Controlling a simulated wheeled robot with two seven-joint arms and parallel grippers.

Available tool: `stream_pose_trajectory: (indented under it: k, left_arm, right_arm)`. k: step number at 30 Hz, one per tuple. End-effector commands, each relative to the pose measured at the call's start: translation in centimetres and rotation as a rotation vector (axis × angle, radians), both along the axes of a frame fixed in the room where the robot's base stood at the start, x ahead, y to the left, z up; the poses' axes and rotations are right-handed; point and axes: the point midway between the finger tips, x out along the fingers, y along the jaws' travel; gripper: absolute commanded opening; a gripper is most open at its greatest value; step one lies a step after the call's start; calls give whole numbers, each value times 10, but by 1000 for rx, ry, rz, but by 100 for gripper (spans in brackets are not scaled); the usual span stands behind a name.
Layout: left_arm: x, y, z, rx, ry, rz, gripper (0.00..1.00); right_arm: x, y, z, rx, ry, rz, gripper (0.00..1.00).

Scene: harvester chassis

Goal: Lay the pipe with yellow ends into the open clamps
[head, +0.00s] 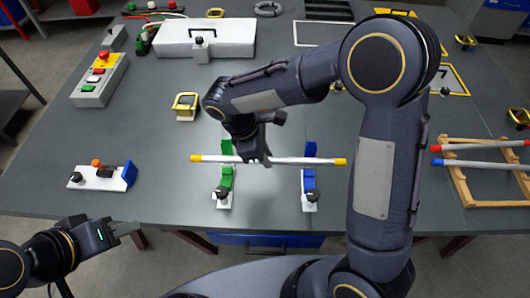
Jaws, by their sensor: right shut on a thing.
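Each clamp has a white base and a dark knob in front. The pipe crosses over the back of both clamps in the picture; I cannot tell its height above them. My left gripper (128,228) is empty at the table's front left edge; its finger gap is unclear.
A wooden rack (463,187) with red-ended and blue-ended pipes stands at right. A blue and white fixture (104,177) lies at left, a button box (101,80) behind it. A white case (205,38) is at the back. My right arm covers the table right of the blue clamp.

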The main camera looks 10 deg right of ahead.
Motion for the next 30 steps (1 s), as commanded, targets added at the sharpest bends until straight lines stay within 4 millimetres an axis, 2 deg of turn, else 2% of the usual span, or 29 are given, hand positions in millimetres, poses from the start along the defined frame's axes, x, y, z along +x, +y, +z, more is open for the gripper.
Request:
stream_pose_trajectory:
  k: [30]
  left_arm:
    - [0,0,-45,0,0,0,36]
  right_arm:
    - [0,0,-62,1,-1,0,0]
